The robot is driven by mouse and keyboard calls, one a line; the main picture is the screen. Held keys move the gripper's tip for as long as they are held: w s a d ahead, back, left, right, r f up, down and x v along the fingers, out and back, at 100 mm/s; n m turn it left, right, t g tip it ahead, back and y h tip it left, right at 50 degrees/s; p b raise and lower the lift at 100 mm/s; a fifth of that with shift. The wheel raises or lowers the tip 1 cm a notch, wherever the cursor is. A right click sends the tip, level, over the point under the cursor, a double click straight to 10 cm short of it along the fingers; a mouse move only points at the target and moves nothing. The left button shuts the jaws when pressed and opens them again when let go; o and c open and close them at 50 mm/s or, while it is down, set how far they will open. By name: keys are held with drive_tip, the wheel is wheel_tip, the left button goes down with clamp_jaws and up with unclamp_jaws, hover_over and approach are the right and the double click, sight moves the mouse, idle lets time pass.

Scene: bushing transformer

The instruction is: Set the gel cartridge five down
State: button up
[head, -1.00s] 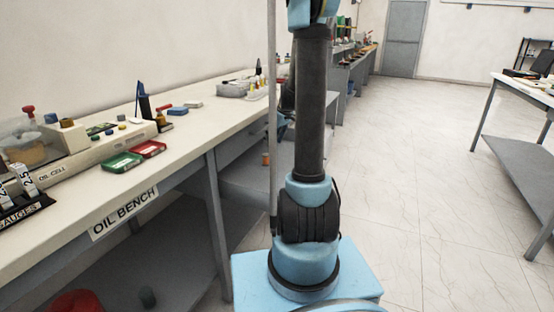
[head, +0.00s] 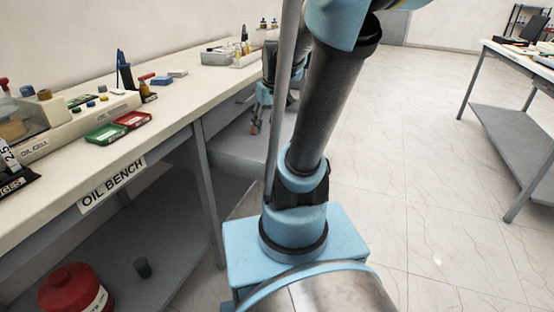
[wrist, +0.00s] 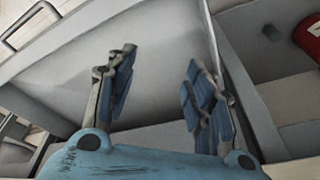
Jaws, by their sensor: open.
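My gripper (wrist: 158,95) is open in the wrist view, its two blue-padded fingers wide apart with nothing between them. A plain grey surface lies beyond the fingers. In the head view my gripper (head: 258,118) hangs by the bench's far end, partly behind a grey pole and my arm. A small orange-brown item (head: 253,128) shows by its fingertips; I cannot tell whether it touches them or is a gel cartridge. I cannot pick out gel cartridge five in either view.
The oil bench (head: 165,135) holds a green tray (head: 105,134), a red tray (head: 133,119), a grey bin (head: 215,57) and small bottles. A red container (head: 72,290) and a dark cylinder (head: 143,267) are below it. Open tiled floor lies right, before another table (head: 530,65).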

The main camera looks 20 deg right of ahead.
drive_tip(key=s+f+m+h, duration=0.1)
drive_tip(key=s+f+m, duration=0.2)
drive_tip(key=s, duration=1.1)
wheel_tip(320, 180, down, 3)
drive_tip(key=shift+s+d+f, duration=0.1)
drive_tip(key=shift+s+d, duration=0.1)
drive_tip(key=shift+s, duration=0.15)
